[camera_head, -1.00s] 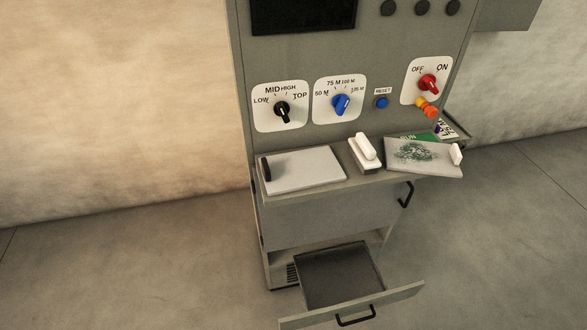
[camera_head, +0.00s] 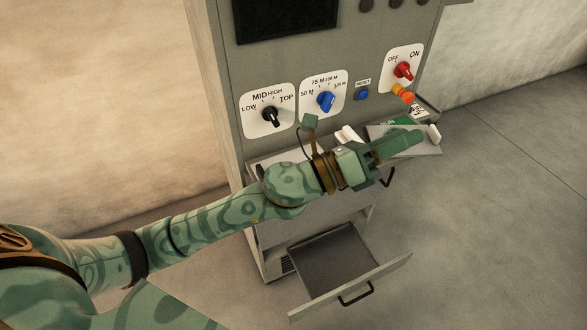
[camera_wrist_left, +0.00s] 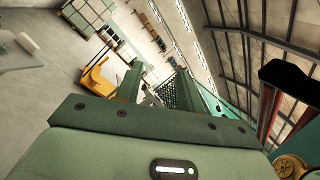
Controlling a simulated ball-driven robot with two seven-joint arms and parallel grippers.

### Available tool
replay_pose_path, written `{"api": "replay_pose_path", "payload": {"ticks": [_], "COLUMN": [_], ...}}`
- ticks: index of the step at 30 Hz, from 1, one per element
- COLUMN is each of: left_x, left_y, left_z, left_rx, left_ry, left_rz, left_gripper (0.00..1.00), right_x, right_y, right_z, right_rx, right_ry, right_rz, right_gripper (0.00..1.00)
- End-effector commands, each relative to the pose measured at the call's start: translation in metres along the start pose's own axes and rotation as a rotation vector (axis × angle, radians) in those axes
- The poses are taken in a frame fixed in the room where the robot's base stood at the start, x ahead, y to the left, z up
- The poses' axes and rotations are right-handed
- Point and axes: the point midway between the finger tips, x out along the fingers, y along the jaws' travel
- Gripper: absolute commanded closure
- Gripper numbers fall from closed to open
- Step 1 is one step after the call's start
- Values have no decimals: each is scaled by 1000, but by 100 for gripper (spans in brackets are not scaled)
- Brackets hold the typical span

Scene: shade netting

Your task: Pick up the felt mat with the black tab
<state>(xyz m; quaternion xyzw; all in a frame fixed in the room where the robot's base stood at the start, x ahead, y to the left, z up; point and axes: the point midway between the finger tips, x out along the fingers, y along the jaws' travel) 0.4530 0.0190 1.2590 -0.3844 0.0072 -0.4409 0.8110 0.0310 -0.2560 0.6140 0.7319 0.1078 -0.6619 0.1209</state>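The felt mat with the black tab cannot be made out now. The left part of the console shelf, where a pale mat with a black tab lay, is mostly covered by my left arm in the head view. My left gripper (camera_head: 405,143) reaches across above the shelf, its fingers pointing right over a grey mat with a white tab (camera_head: 434,134). My right gripper is out of view.
A white-handled block (camera_head: 347,135) shows behind my gripper. The console has a black knob (camera_head: 269,117), a blue knob (camera_head: 326,101), a red switch (camera_head: 404,71) and an orange knob (camera_head: 404,94). Below, an open drawer (camera_head: 340,262) juts forward.

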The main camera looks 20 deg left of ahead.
Motion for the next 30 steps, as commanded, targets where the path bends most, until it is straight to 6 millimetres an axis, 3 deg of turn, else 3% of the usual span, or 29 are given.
{"api": "replay_pose_path", "payload": {"ticks": [1,2,4,7,10,12,15,19,23,30], "left_x": [12,13,1,-40,-90,-123,-162,-191,-205,-224], "left_y": [-19,-27,-24,21,78,107,127,132,141,177], "left_z": [-12,-25,-50,-54,-12,32,91,136,139,97], "left_rx": [232,377,702,1091,1330,1399,1407,1366,1341,1338], "left_ry": [156,262,520,921,1323,1571,1836,2017,2070,2069], "left_rz": [-146,-236,-425,-628,-734,-754,-737,-701,-691,-694], "left_gripper": [62,62,62,62,62,62,62,62,62,62], "right_x": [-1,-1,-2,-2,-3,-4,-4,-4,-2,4], "right_y": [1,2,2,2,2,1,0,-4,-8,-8], "right_z": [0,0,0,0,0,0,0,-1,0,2], "right_rx": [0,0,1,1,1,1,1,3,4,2], "right_ry": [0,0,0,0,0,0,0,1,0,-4], "right_rz": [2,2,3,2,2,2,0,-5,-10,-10], "right_gripper": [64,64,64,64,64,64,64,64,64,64]}}
